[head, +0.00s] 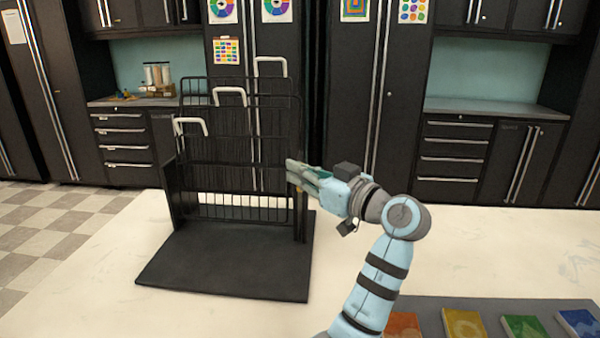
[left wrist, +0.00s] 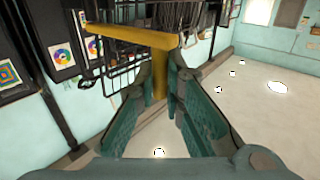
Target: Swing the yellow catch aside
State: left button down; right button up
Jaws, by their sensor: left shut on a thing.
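The yellow catch (left wrist: 135,38) fills the upper middle of the left wrist view, a bar with a stem running down between my fingers. My left gripper (head: 296,172) is at the right post of the black wire rack (head: 222,146). In the left wrist view my left gripper (left wrist: 163,85) has its green fingers closed on the stem of the catch. In the head view the catch is mostly hidden by the gripper. The rack has several upright wire panels with white handles and stands on a black base board (head: 230,265). My right gripper is not in view.
The rack stands on a pale tabletop (head: 200,318). At the lower right a grey mat (head: 487,308) holds several coloured flat blocks, among them a green one (head: 525,328). Dark cabinets stand behind.

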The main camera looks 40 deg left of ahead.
pick_arm(q)
jog(key=shift+r, duration=0.1)
jog(key=c, duration=2)
grip_release()
jog(key=o, duration=0.3)
jog(key=shift+w, duration=0.2)
jog(key=d, duration=0.7)
jog(key=shift+s+d, duration=0.2)
jog(key=shift+d, duration=0.1)
jog(key=shift+a, duration=0.1)
